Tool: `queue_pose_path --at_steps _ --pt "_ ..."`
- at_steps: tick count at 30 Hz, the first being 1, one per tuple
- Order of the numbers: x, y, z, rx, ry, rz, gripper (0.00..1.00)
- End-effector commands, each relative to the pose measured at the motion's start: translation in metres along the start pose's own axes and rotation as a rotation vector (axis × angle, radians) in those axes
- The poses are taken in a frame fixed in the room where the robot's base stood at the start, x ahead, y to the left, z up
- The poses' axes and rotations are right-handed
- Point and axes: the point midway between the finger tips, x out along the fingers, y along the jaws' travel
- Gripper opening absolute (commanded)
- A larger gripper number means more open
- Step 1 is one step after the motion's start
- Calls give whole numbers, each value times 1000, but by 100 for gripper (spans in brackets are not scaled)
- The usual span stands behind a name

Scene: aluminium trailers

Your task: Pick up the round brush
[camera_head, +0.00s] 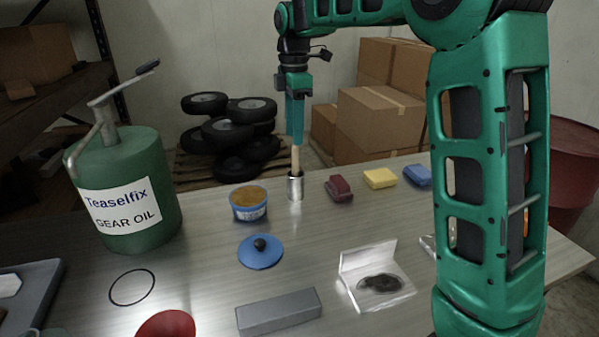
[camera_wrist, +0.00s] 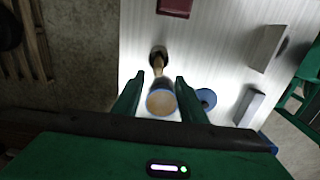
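The round brush stands upright on the table in the head view, its light wooden handle (camera_head: 295,159) up and its shiny metal part (camera_head: 296,188) down. My gripper (camera_head: 295,140) points straight down over it, with the fingertips at about the handle's top. In the wrist view the two green fingers (camera_wrist: 157,80) are apart. The brush (camera_wrist: 158,62) shows beyond and between the fingertips, with its handle toward me. I cannot tell whether the handle's end is between the fingers or just past them.
A blue tub (camera_head: 248,204) stands close left of the brush. Red (camera_head: 339,188), yellow (camera_head: 380,178) and blue (camera_head: 417,175) blocks lie to the right. In front are a blue lid (camera_head: 261,252), grey bar (camera_head: 279,312) and open case (camera_head: 376,280). A green oil can (camera_head: 122,190) stands left.

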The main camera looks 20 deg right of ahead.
Motion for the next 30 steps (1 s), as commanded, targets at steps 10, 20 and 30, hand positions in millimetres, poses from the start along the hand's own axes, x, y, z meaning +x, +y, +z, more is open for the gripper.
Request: queue_pose_path --at_steps 10,20,30 --pt "29 1 1 3 -1 -2 38" --pt "65 2 2 1 0 -1 38" --pt "66 3 1 1 0 1 14"
